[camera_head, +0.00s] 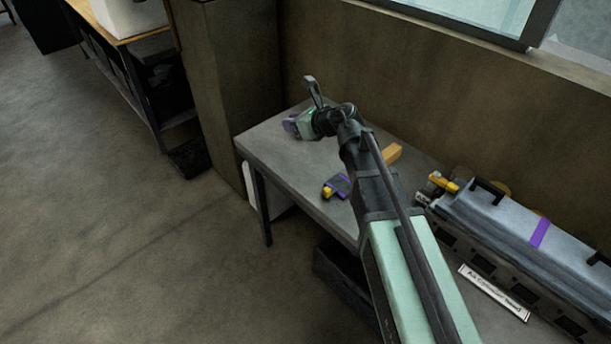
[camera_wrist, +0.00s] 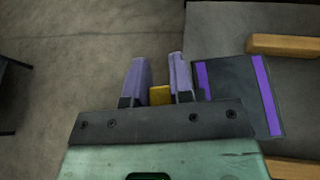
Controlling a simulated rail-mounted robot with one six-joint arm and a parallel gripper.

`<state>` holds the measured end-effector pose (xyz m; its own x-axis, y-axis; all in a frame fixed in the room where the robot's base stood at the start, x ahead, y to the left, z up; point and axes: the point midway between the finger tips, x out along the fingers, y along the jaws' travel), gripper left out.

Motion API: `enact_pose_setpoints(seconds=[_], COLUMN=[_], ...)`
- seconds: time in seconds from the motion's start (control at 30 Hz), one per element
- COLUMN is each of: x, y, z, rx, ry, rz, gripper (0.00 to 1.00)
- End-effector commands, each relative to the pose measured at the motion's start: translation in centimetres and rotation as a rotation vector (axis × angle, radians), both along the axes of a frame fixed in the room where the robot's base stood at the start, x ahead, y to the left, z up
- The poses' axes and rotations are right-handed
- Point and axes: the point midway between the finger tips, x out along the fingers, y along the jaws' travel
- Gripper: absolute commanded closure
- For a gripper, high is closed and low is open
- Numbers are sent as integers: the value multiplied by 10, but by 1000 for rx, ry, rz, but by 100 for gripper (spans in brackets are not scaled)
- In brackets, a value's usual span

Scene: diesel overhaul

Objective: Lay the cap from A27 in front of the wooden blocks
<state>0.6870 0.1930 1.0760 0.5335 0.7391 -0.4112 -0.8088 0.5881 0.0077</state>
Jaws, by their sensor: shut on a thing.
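My gripper (camera_head: 290,124) is up at the far end of my arm, with its pale purple fingers pointing left; it also shows in the wrist view (camera_wrist: 158,72). It is shut on a small yellow piece, apparently the cap (camera_wrist: 160,95), seen between the fingers and mostly hidden by the gripper's front plate. One wooden block (camera_head: 393,153) shows in the head view, partly behind my arm. Two wooden blocks show at the right of the wrist view, an upper one (camera_wrist: 285,45) and a lower one (camera_wrist: 292,169).
A dark purple-banded piece (camera_head: 340,183) with a yellow end lies near the grey table's (camera_head: 275,143) front edge, apart from my gripper; it also shows in the wrist view (camera_wrist: 232,95). A long engine part (camera_head: 515,235) stands at right. Floor lies open at left.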

Motion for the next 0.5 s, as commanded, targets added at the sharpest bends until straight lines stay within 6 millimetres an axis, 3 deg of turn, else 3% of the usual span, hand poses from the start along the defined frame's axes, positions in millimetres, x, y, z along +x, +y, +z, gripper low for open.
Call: enact_pose_setpoints(seconds=[0.03,0.1,0.2,0.4,0.5], x=[31,60,86,94,93], y=[6,12,17,18,18], z=[-21,-30,-36,-36,-52], rx=[0,4,14,18,18], ry=[-5,-11,-23,-29,-28], rz=[-46,-112,-179,-208,-208], gripper=[100,100,100,100,100])
